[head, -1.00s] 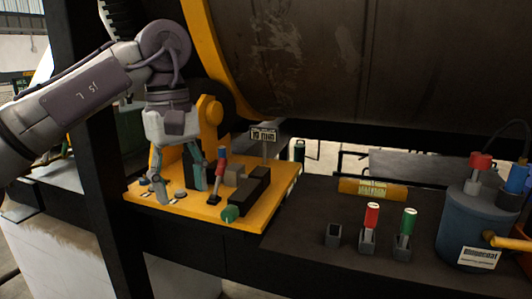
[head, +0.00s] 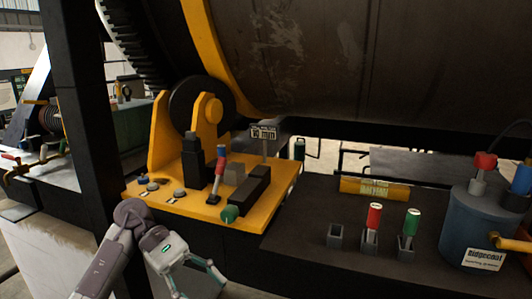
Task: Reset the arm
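My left arm comes in at the lower left of the head view, and its gripper (head: 199,290) hangs low in front of the bench's front edge. No object shows between the fingers in the part that I see. The gripper is apart from the yellow plate (head: 240,218) above it. My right gripper does not show.
The yellow plate carries a red and blue handle (head: 219,168), a green knob (head: 229,214) and a black block (head: 191,160). Red (head: 373,217) and green (head: 411,222) handled tools stand in holders, with an empty holder (head: 334,236) beside them. A blue pot (head: 468,225) stands right.

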